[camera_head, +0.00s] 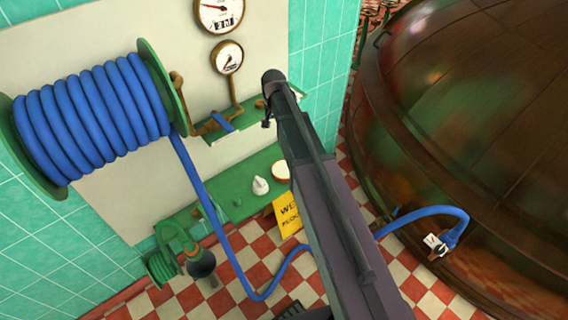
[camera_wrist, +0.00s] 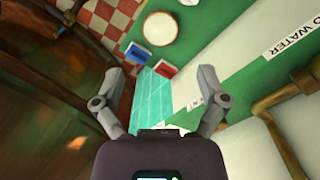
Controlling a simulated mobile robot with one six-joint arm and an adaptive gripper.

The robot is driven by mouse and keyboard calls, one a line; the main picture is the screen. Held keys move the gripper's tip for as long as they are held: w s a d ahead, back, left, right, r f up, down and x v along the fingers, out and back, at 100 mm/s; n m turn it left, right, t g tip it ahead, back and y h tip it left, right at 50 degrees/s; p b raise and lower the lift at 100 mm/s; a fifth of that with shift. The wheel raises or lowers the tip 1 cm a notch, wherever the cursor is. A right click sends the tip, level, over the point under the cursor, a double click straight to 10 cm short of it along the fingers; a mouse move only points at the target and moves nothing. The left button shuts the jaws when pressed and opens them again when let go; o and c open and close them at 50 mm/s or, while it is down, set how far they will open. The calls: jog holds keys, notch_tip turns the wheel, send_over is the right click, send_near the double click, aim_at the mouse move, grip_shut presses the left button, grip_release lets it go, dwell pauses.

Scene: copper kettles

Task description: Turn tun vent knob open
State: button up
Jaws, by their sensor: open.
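The large copper tun (camera_head: 470,110) fills the right side of the head view, and its dark curved side (camera_wrist: 45,95) shows at the left of the wrist view. I cannot make out a vent knob with certainty in either view. A small white knob-like piece (camera_head: 260,186) sits on the green ledge (camera_head: 232,205); I cannot tell what it belongs to. My gripper (camera_wrist: 160,74) is open, fingers spread, with nothing between them. In the head view my arm reaches up the middle and hides part of the wall and floor.
A blue hose reel (camera_head: 95,115) hangs on the wall, its hose running to the tun's base. Gauges (camera_head: 228,57) and a yellow sign (camera_head: 288,215) are nearby. The wrist view shows blue (camera_wrist: 138,53) and red (camera_wrist: 165,71) blocks, a white disc (camera_wrist: 161,26) and a pipe (camera_wrist: 278,145).

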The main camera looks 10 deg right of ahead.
jog(key=s+f+n+b, duration=0.2)
jog(key=s+f+b, duration=0.3)
jog(key=s, duration=0.5)
jog(key=shift+s+d+f+n, duration=0.3)
jog(key=shift+s+d+f, duration=0.05)
jog(key=shift+s, duration=0.05)
jog(key=s+n, duration=0.2)
jog(key=s, duration=0.8)
jog(key=shift+d, duration=0.25)
